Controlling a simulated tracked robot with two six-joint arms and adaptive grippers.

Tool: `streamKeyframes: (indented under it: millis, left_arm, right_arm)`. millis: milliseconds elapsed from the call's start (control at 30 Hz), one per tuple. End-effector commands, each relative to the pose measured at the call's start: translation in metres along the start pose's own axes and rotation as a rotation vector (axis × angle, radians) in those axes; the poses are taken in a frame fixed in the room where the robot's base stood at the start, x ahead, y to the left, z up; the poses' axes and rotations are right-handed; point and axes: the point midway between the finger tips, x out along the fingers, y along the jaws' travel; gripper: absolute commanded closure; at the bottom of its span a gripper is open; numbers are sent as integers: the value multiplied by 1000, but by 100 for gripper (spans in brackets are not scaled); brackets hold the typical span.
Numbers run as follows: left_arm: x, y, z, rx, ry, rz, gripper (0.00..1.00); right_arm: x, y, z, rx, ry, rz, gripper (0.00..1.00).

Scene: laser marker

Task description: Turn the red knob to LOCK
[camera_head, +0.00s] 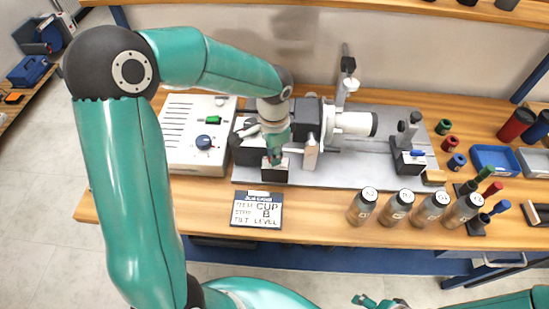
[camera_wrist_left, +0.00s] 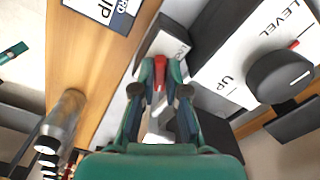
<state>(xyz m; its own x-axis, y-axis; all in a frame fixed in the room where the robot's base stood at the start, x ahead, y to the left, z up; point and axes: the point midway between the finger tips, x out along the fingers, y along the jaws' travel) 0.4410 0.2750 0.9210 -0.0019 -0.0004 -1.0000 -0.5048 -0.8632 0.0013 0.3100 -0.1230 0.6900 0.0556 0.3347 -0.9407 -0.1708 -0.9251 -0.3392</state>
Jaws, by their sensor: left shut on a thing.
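The red knob (camera_wrist_left: 160,72) shows in the left wrist view between the fingertips of my left gripper (camera_wrist_left: 161,84), which is shut on it. The knob sits by a dark block with a white face (camera_wrist_left: 176,47); small lettering there is only partly readable. In the head view my left gripper (camera_head: 275,150) reaches down to a small black and white block (camera_head: 274,171) at the front of the grey plate, and it hides the knob. My right gripper (camera_head: 378,303) shows only in part at the bottom edge; its jaws are unclear.
A large black dial (camera_wrist_left: 280,76) stands beside a LEVEL and UP panel in the wrist view. In the head view, a white control box (camera_head: 199,140) is left, a sign (camera_head: 257,210) in front, several bottles (camera_head: 397,207) to the right.

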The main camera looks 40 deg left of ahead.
Motion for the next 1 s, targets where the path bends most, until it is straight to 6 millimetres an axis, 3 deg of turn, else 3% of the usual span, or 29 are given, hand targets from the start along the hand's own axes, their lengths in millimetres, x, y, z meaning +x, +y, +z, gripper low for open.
streamKeyframes:
  millis: [400,1000]
  left_arm:
    - [1,0,-2,-397,10,-4,100]
    - [-1,1,-4,-927,14,-1,100]
  right_arm:
    - [30,11,0,0,0,0,26]
    - [55,20,0,0,0,0,26]
